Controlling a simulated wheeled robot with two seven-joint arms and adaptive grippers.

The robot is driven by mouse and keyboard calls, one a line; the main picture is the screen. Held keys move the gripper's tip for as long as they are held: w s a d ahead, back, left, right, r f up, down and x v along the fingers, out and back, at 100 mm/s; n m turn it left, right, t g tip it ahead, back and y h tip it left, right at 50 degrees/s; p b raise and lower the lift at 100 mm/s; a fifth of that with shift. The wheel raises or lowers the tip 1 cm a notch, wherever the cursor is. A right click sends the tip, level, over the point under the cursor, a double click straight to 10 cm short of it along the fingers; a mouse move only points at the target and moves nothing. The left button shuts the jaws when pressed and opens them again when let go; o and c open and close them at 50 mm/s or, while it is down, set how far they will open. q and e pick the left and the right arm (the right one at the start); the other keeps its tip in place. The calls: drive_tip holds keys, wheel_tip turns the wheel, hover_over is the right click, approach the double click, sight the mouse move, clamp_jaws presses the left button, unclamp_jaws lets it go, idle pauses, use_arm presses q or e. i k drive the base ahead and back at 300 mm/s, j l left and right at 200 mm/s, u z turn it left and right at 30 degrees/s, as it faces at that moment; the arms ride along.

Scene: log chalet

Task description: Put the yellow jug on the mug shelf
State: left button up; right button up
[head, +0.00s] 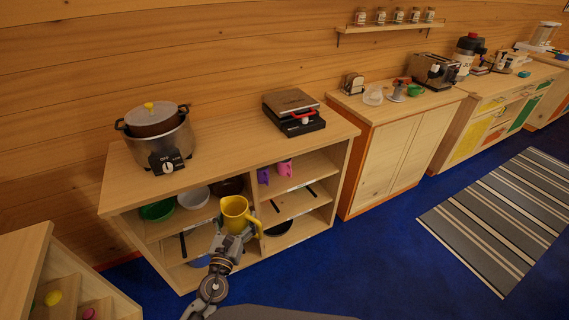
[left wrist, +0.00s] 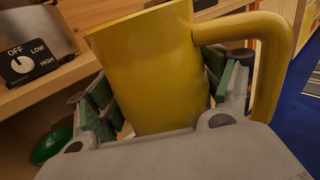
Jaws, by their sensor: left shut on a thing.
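The yellow jug (head: 235,212) is upright in my left gripper (head: 232,234), in front of the open shelf unit. In the left wrist view the jug (left wrist: 150,75) fills the middle, between the green-padded fingers of my left gripper (left wrist: 160,105), with its handle to the right. The mug shelf (head: 307,171) is the upper right compartment of the unit; a purple mug (head: 264,176) and a pink mug (head: 285,168) are on it. The jug is apart from that shelf, to its left and in front. My right gripper is not in view.
Bowls, including a green one (head: 157,210) and a white one (head: 194,197), fill the upper left compartment behind the jug. A slow cooker (head: 157,140) and a black grill (head: 293,113) stand on top. Blue floor (head: 370,260) is clear to the right.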

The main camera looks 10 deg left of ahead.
sight(315, 164)
drive_tip(key=i+l+u, duration=0.1)
drive_tip(key=l, duration=0.25)
drive_tip(key=i+l+u, duration=0.1)
drive_tip(key=l, duration=0.3)
drive_tip(key=i+l+u, duration=0.1)
drive_tip(key=i+l, duration=0.15)
drive_tip(key=l, duration=0.15)
drive_tip(key=i+l+u, duration=0.1)
drive_tip(key=l, duration=0.25)
drive_tip(key=i+l+u, duration=0.1)
drive_tip(key=l, duration=0.35)
drive_tip(key=i+l+u, duration=0.1)
drive_tip(key=l, duration=0.3)
